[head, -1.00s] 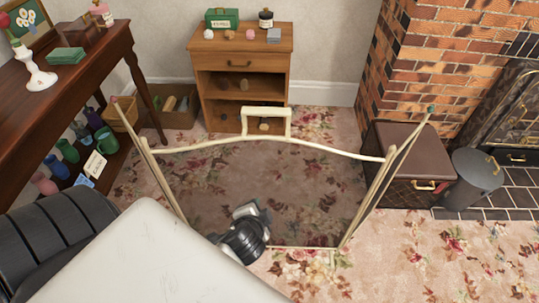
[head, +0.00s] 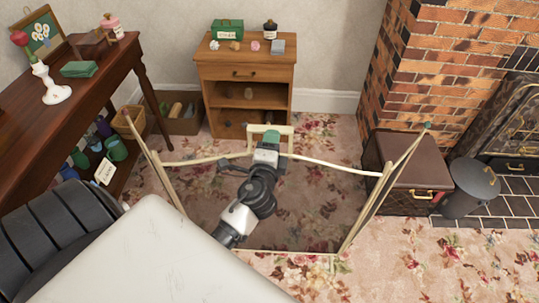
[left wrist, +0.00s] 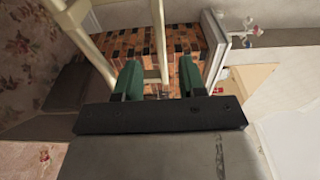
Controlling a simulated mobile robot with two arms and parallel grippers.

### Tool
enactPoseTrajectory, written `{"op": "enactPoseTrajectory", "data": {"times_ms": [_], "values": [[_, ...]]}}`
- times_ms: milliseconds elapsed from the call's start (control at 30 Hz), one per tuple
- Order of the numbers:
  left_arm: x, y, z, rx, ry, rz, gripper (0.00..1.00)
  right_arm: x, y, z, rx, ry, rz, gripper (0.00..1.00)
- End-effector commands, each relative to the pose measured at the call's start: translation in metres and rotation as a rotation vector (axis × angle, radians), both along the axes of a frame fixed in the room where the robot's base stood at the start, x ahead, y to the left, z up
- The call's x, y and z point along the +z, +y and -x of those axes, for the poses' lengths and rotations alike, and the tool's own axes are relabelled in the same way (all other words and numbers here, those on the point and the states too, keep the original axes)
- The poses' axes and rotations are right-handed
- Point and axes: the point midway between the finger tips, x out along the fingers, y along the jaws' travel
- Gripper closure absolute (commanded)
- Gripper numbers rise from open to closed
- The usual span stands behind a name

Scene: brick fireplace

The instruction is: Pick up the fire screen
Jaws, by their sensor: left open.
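The fire screen (head: 338,166) stands open on the floral carpet, with a cream frame, see-through dark panels, folded side wings and a rectangular handle on top. My left gripper (head: 270,137) is at this handle and hides part of it. In the left wrist view my left gripper (left wrist: 160,78) has its green fingers apart, and a cream bar of the fire screen (left wrist: 160,38) shows between them. I cannot tell whether the fingers touch it. My right gripper is not in view.
A small wooden cabinet (head: 246,106) stands behind the screen. A dark wooden table (head: 92,92) is at left. A brown box (head: 405,172), a metal bin (head: 470,188) and the brick fireplace (head: 425,75) are at right. Carpet is clear at lower right.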

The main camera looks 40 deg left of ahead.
Motion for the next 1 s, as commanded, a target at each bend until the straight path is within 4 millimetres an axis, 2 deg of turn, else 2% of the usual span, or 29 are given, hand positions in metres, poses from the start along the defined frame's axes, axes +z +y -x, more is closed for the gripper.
{"op": "enactPoseTrajectory", "data": {"times_ms": [200, 300, 567, 667, 833, 1000], "values": [[0.004, 0.012, -0.032, 0.001, -0.001, 0.000, 0.60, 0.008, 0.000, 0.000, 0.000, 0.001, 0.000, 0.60], [0.004, 0.016, -0.040, 0.001, -0.001, 0.000, 0.60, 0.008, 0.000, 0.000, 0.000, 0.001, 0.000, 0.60], [0.003, 0.017, -0.043, 0.001, 0.000, 0.001, 0.60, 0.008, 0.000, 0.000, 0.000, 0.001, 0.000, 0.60], [0.003, 0.017, -0.043, 0.001, 0.000, 0.001, 0.72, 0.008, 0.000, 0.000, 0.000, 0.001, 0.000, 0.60], [0.003, 0.017, -0.043, 0.001, 0.000, 0.001, 0.98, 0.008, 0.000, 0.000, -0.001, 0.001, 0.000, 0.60], [0.002, 0.017, -0.042, 0.001, 0.000, 0.001, 1.00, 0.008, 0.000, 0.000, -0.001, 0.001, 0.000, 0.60]]}}
